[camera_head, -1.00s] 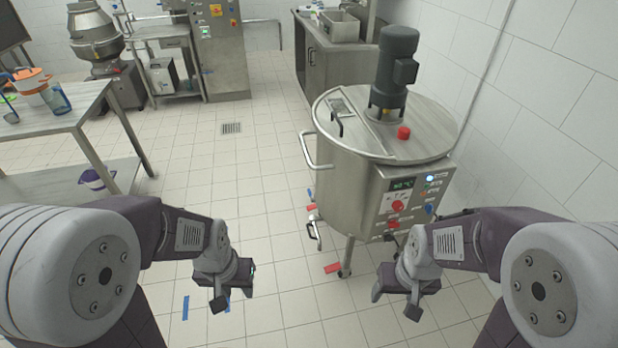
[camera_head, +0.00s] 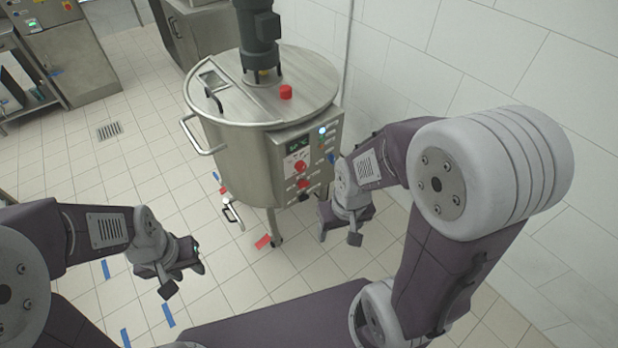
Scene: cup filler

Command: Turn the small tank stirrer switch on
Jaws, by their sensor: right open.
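The small steel tank (camera_head: 235,165) stands on the floor at the centre, with a dark stirrer motor (camera_head: 258,30) on its lid. Its control panel (camera_head: 309,155) faces right and front. It has a green-lit display (camera_head: 298,144), a glowing bluish-white button (camera_head: 322,131), and two red knobs, an upper one (camera_head: 301,166) and a lower one (camera_head: 303,183). The switch labels are too small to read. My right gripper (camera_head: 339,235) is open and empty, in front of the panel and below it in the picture. My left gripper (camera_head: 184,280) looks open and empty at lower left.
The tiled wall (camera_head: 420,70) stands close behind and right of the tank. Floor with blue tape (camera_head: 168,315) is open at left.

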